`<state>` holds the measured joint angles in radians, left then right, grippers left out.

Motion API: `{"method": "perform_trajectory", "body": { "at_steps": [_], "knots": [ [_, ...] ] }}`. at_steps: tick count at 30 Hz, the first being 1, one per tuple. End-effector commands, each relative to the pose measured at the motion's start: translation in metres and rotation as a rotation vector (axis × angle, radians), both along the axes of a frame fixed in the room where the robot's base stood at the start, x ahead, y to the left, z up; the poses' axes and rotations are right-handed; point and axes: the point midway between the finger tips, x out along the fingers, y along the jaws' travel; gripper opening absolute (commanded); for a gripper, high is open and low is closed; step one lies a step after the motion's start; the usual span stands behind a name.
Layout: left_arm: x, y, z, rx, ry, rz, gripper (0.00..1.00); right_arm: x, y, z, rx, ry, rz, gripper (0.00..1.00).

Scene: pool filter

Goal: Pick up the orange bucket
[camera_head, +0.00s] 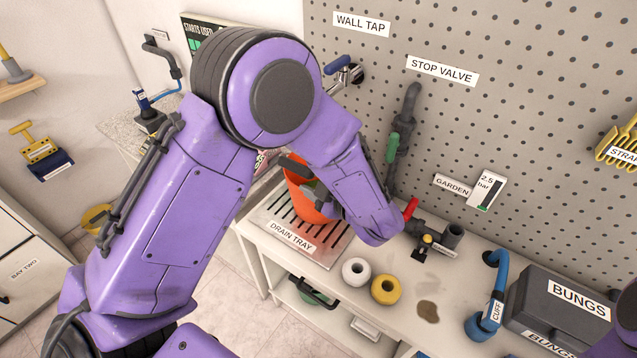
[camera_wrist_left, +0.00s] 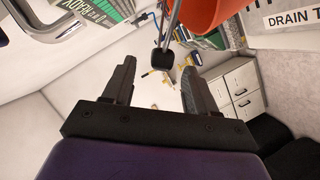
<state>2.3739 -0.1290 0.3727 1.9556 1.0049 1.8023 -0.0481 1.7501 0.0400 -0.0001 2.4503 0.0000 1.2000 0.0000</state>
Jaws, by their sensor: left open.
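The orange bucket (camera_head: 301,204) stands on the drain tray (camera_head: 331,246) in the head view, partly hidden by my left arm and hand. Its lower side also shows at the top of the left wrist view (camera_wrist_left: 208,14). There, thin metal wire, apparently the bucket's handle, runs to a black grip (camera_wrist_left: 163,61). My left gripper (camera_wrist_left: 158,82) is open, with the black grip appearing between its fingertips. I cannot tell whether they touch. My right gripper is out of view.
A dark BUNGS case (camera_head: 558,306) is at the right. The pegboard closes off the back.

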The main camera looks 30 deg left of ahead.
Motion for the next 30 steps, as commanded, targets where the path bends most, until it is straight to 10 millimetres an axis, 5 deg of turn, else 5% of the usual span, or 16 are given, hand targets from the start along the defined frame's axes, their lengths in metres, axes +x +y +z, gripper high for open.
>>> {"method": "perform_trajectory", "body": {
  "at_steps": [12, 20, 25, 30],
  "knots": [
    [0.028, 0.052, -0.018, 0.000, 0.003, 0.001, 0.57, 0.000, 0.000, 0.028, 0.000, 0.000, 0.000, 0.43],
    [0.030, 0.056, -0.021, 0.000, 0.001, -0.002, 0.57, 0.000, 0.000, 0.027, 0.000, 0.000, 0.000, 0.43],
    [0.030, 0.056, -0.021, 0.000, 0.001, -0.002, 0.05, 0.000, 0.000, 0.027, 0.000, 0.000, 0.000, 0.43],
    [0.031, 0.056, -0.020, 0.000, -0.004, 0.000, 0.00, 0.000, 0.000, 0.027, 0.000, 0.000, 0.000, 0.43]
  ]
}}
